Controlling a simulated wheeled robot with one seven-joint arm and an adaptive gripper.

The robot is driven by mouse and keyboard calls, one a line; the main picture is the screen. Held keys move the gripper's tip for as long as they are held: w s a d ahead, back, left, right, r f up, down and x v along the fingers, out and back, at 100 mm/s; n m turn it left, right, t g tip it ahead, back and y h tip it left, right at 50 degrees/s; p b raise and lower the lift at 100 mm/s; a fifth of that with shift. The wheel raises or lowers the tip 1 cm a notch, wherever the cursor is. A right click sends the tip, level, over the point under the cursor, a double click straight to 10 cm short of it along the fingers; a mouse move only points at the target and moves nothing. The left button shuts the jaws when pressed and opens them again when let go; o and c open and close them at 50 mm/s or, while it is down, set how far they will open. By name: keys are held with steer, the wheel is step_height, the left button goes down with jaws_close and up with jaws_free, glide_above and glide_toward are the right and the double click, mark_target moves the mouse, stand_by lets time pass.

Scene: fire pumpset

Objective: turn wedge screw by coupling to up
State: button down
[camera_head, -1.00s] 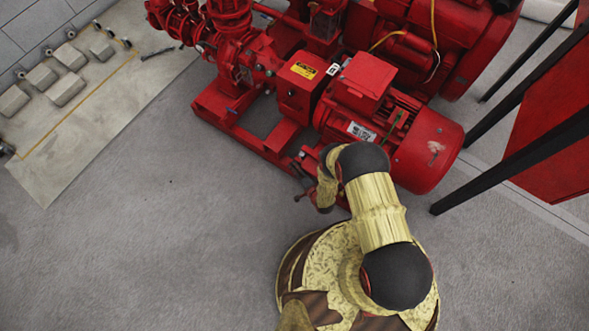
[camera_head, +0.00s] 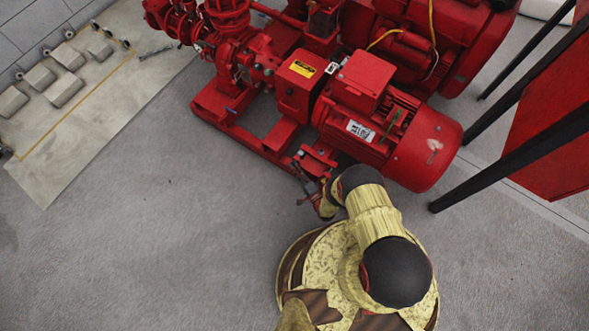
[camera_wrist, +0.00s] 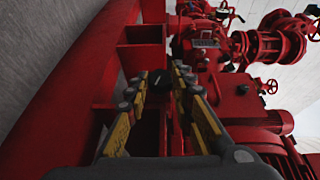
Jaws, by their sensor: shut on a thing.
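The red pumpset (camera_head: 365,105) stands on a red base frame (camera_head: 235,135). Its motor (camera_head: 385,130) lies beside the coupling cover (camera_head: 300,80), which bears a yellow label. My gripper (camera_head: 306,184) is at the near edge of the frame, close to a red bracket (camera_head: 318,158). In the wrist view my gripper (camera_wrist: 157,80) has its yellow-marked fingers on either side of a small dark piece, and it is shut on this piece. I take it for the wedge screw (camera_wrist: 157,81); its shape and its turn are too dark and small to tell.
Black slanted posts (camera_head: 510,160) and a red panel (camera_head: 555,130) stand at the right. Grey blocks (camera_head: 62,88) lie on a pale strip at the upper left. The floor (camera_head: 130,240) at the left is clear.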

steer(key=shift+w+d, duration=0.1)
stand_by(0.3)
steer(key=c, duration=1.7)
jaws_free()
steer(key=shift+o, duration=0.8)
steer(key=shift+r, duration=1.2)
steer(key=o, duration=0.5)
steer(key=r, duration=0.6)
steer(key=shift+w+r, duration=0.2)
steer(key=shift+w, duration=0.1)
steer(key=shift+r, duration=0.25)
steer(key=c, duration=0.5)
steer(key=shift+s+r, duration=0.25)
steer(key=shift+r, duration=0.1)
